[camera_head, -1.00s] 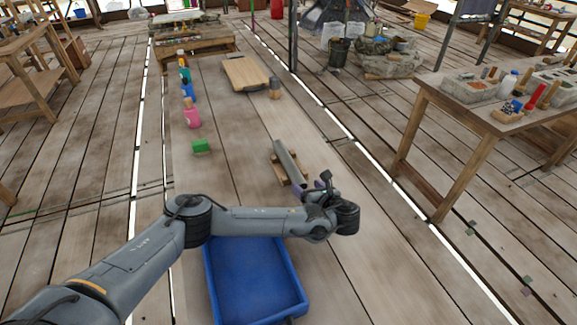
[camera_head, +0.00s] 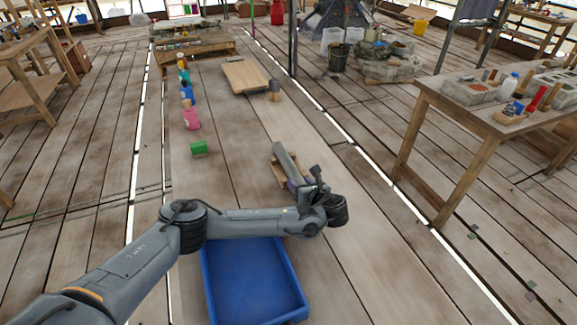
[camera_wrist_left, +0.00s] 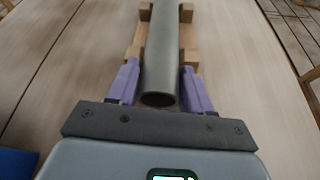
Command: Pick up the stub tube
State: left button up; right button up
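In the head view my left gripper (camera_head: 296,184) is at the tube's near end. My right gripper is not in view.
A blue tray (camera_head: 254,280) stands below my left forearm. A worktable (camera_head: 440,100) with several items is at the right. The floor around the cradle is mostly clear.

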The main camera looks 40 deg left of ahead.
pick_arm(q)
jog(key=c, duration=0.7)
jog(key=shift+c, duration=0.2)
